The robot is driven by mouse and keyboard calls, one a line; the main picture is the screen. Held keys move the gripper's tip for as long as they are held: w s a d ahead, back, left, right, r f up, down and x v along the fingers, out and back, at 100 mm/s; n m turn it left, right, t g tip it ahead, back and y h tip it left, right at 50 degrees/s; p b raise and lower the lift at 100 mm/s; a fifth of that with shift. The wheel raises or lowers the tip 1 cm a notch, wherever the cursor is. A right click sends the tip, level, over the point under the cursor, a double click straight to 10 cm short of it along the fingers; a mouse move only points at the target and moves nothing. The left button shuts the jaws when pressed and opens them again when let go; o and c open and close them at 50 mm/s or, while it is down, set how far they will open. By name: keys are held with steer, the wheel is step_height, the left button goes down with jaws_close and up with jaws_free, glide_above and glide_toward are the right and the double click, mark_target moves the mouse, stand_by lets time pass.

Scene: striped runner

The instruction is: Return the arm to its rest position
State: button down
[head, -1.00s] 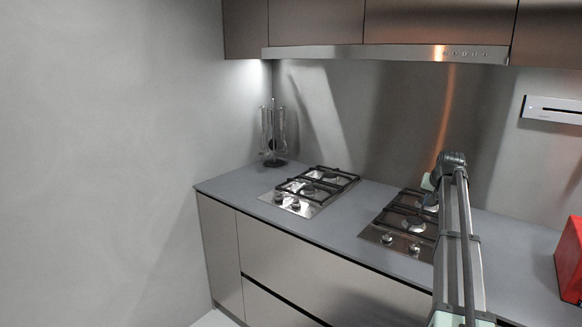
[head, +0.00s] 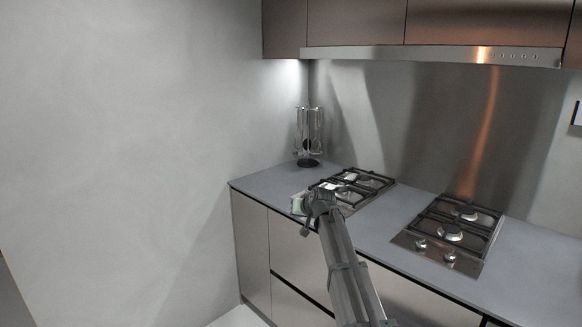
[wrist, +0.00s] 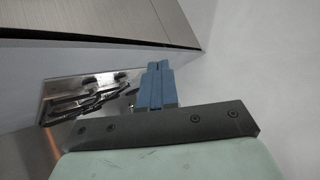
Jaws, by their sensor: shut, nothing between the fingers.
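My gripper (wrist: 158,66) shows in the wrist view with its two blue fingers together and nothing between them. In the head view my arm reaches up from the bottom middle, and its wrist end overlaps the front edge of the left hob. A pale green part of my gripper shows just left of the wrist there; the fingers are hidden. In the wrist view the fingers are seen against the counter and wall, beside a hob, apparently clear of both.
The grey counter (head: 385,228) carries a left hob (head: 362,184), a right hob (head: 452,236) and a utensil stand (head: 308,140) at the back corner. A range hood (head: 430,55) hangs above. The bare wall (head: 130,150) bounds the left; the floor before it looks clear.

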steer(key=s+a+f+n+g, duration=0.1)
steer(key=s+a+f, duration=0.4)
steer(key=a+f, duration=0.45)
steer(key=s+d+f+g+h, duration=0.15)
steer(key=s+d+f, duration=0.35)
steer(key=f, duration=0.5)
steer(key=s+d+f+g, duration=0.2)
steer(key=s+f, duration=0.6)
steer(key=f, duration=0.2)
steer(key=s+d+f+g, duration=0.2)
steer(key=s+d+f, duration=0.3)
steer(key=f, duration=0.6)
steer(key=s+d+f+m+g+h, duration=0.15)
steer(key=s+f, duration=0.25)
steer(key=s, duration=0.4)
steer(key=s+d+f+g, duration=0.2)
steer(key=s+d+f, duration=0.1)
steer(key=s+f, duration=0.3)
steer(key=s+d+f+g, duration=0.1)
steer(key=s+d+f, duration=0.2)
steer(key=s, duration=0.6)
steer(key=s+d+f+g, duration=0.2)
steer(key=s, duration=0.9)
steer(key=s+d+f+g+h, duration=0.1)
steer(key=s+d+f+g, duration=0.1)
steer(key=s, duration=1)
steer(key=shift+d+g, duration=0.4)
steer(key=shift+g, duration=0.1)
